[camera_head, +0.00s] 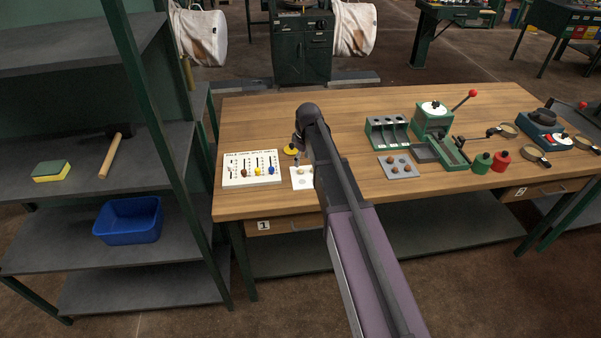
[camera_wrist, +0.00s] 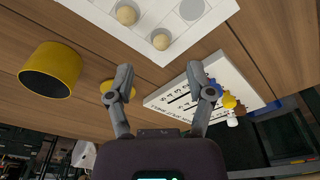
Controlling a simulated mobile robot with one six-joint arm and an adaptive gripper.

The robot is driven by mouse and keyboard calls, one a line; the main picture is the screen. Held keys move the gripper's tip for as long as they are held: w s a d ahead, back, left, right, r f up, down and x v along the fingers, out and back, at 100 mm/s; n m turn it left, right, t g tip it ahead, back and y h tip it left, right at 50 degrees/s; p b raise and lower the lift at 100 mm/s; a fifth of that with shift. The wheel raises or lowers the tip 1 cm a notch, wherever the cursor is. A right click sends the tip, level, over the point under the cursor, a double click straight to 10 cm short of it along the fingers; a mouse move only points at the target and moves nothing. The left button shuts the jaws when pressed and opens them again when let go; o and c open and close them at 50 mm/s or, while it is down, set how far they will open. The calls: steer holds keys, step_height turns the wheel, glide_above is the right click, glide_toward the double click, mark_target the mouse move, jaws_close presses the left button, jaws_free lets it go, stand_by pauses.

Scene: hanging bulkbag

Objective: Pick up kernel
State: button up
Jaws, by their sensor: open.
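Two beige round kernels, one at the picture's top (camera_wrist: 127,14) and one nearer my gripper (camera_wrist: 161,40), sit in recesses of a white tray (camera_wrist: 183,32) in the wrist view. The tray's other visible recesses look empty. In the head view the white tray (camera_head: 302,184) lies near the bench's front edge, partly hidden by my arm. My gripper (camera_wrist: 164,82) is open and empty, its two fingers spread apart below the kernels in the wrist picture. In the head view the gripper is mostly hidden by my arm.
A white board (camera_head: 251,168) with coloured sliders lies left of the tray. A yellow cup (camera_wrist: 50,70) is close by in the wrist view. A grey tray of brown balls (camera_head: 398,172) and a green press (camera_head: 434,120) stand right. Bare wood (camera_head: 250,120) lies behind the board.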

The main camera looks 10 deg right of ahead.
mark_target(301, 169)
steer(key=shift+w+a+f+b, duration=0.1)
steer(key=shift+a+f+b, duration=0.05)
steer(key=shift+f+b, duration=1)
steer(key=shift+a+f+b, duration=0.1)
steer(key=shift+f+b, duration=0.9)
steer(key=shift+f, duration=0.2)
steer(key=shift+c, duration=0.2)
steer(key=c, duration=0.7)
